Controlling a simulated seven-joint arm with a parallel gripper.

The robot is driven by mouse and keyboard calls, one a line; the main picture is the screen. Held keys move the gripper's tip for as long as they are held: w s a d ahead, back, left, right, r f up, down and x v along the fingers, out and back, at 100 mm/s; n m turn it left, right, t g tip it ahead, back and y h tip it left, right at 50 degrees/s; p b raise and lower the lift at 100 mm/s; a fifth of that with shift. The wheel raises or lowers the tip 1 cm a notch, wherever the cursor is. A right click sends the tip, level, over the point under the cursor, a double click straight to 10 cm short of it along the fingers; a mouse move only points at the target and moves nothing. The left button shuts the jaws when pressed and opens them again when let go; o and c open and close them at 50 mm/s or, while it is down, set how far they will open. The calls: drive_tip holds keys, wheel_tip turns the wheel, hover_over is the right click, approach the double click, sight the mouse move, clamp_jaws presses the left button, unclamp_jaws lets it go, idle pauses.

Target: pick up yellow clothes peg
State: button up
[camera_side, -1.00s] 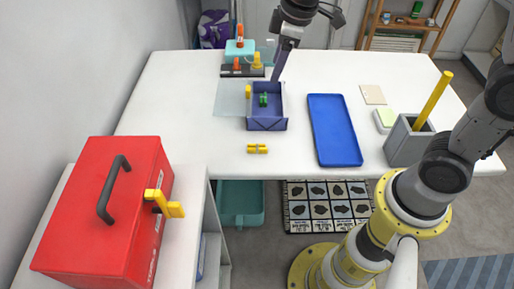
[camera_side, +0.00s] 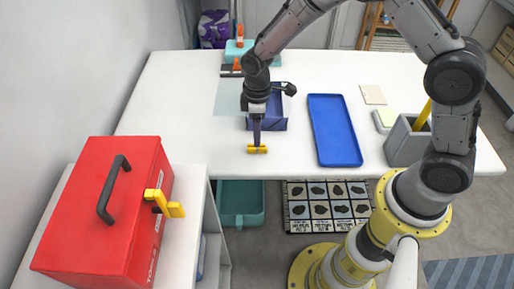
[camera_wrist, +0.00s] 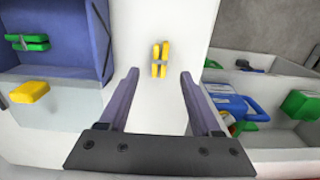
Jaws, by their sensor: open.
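The yellow clothes peg (camera_side: 257,149) lies on the white table in front of the purple-blue open box (camera_side: 275,121). In the wrist view the peg (camera_wrist: 160,59) shows beyond the fingertips, roughly centred between them, with its two yellow arms and a grey spring. My gripper (camera_wrist: 158,72) is open and empty, its two purple fingers on either side of the peg's line. In the side view my gripper (camera_side: 257,146) points down at the peg and overlaps it. I cannot tell the exact height gap.
The box holds a green peg (camera_wrist: 27,42); a yellow block (camera_wrist: 30,92) is beside it. A blue tray (camera_side: 334,131) and a grey holder (camera_side: 404,148) stand right. A red toolbox (camera_side: 104,208) is front left. The table around the peg is clear.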

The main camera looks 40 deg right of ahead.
sight(257, 149)
drive_tip(key=shift+s+d+f, duration=0.1)
drive_tip(key=shift+f, duration=1.35)
drive_tip(key=shift+s+d+f, duration=0.1)
drive_tip(key=shift+f, duration=1.3)
clamp_jaws()
